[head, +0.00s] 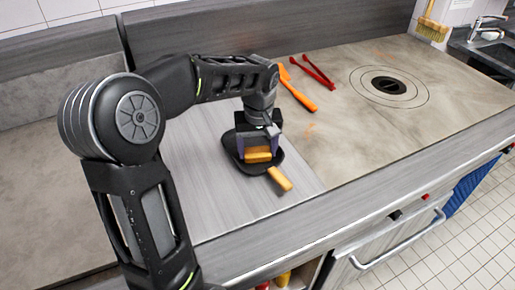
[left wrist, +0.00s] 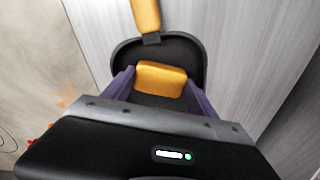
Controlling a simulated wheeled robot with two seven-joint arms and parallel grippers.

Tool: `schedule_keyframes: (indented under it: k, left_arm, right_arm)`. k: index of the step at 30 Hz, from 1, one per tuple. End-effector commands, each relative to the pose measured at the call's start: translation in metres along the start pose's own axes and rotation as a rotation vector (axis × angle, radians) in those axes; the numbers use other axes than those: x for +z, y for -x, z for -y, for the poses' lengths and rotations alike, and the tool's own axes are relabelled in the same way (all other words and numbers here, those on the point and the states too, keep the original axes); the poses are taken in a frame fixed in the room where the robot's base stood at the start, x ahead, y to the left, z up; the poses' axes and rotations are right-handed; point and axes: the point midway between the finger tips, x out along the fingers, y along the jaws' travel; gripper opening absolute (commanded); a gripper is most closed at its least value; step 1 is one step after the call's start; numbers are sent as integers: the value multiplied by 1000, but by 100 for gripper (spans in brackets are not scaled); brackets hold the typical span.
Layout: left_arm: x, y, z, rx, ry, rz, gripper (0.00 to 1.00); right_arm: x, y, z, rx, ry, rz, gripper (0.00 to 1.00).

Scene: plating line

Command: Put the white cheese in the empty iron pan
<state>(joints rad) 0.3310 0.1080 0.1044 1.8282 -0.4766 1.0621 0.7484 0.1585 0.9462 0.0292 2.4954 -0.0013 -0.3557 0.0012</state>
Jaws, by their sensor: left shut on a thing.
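A dark pan (head: 232,150) with a yellow-tan handle (head: 280,178) rests on the grey counter, the handle pointing towards the front right. My left gripper (head: 258,152) reaches down over the pan, shut on a yellow-orange block (head: 258,157). In the left wrist view the block (left wrist: 160,79) sits between the two purple fingers, within the outline of the pan (left wrist: 190,48). I cannot tell whether the block touches the pan floor. No white block shows; the held one looks yellow-orange. My right gripper is not in view.
Orange tongs (head: 298,88) and red tongs (head: 318,75) lie behind and right of the pan. A round burner (head: 388,86) is farther right. A sink (head: 487,38) and brush (head: 433,27) are at the far right. The counter's front right is clear.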

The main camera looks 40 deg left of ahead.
Motion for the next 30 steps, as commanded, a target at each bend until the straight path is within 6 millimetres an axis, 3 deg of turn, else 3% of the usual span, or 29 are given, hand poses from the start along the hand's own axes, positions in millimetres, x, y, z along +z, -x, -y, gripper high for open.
schedule_keyframes:
  k: [4, 17, 30]
  left_arm:
    - [0, -1, 0, 0, 0, 1, 76]
    - [-1, 10, 0, 0, 0, -1, 76]
    - [-1, 95, -1, 2, -1, -3, 76]
  right_arm:
    - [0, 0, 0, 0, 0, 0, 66]
    - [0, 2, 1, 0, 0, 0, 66]
    - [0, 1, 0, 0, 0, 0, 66]
